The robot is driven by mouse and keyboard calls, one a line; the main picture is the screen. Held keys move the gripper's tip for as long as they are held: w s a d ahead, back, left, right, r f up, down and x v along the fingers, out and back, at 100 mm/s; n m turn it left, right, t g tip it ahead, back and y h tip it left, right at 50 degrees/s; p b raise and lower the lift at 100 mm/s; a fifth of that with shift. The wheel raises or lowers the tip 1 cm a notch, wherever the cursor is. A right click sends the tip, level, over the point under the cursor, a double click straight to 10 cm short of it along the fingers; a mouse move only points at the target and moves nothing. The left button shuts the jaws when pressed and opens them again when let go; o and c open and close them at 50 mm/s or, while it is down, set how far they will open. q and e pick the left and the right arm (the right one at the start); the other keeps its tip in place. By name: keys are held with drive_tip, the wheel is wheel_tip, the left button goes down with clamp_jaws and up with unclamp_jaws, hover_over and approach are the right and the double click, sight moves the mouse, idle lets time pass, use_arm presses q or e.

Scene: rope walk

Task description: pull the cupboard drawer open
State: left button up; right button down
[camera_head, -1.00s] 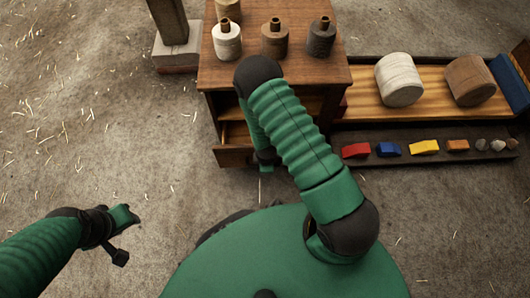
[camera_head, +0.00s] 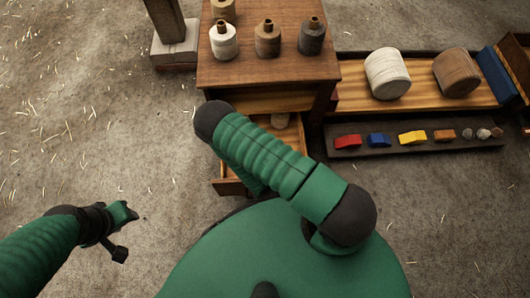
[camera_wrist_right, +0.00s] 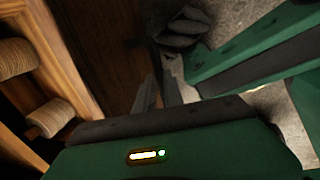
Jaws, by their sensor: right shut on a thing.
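The wooden cupboard (camera_head: 275,69) stands ahead of me with its drawer (camera_head: 230,187) partly open towards me. My right arm covers much of the drawer in the head view and hides the right gripper there. In the right wrist view, my right gripper (camera_wrist_right: 163,92) is shut at the outer face of the drawer front (camera_wrist_right: 108,50); its grip on the handle is dark and hard to make out. Spools (camera_wrist_right: 50,118) lie inside the drawer.
Three bottle-like spools (camera_head: 267,40) stand in a row on the cupboard top, with another behind. On the right are a wooden shelf (camera_head: 425,92) with two big spools and a dark tray (camera_head: 345,153) of coloured pieces. A post (camera_head: 175,50) stands left. The left floor is clear.

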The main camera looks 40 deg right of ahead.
drive_tip(key=c, duration=1.5)
unclamp_jaws()
drive_tip(key=shift+o, duration=0.2)
wheel_tip(320, 180, up, 16)
drive_tip(key=s+a+p, duration=0.1)
drive_tip(key=s+p, duration=0.1)
drive_tip(key=p, duration=0.6)
drive_tip(key=shift+s+a+r, duration=0.25)
drive_tip(key=shift+s+a, duration=0.1)
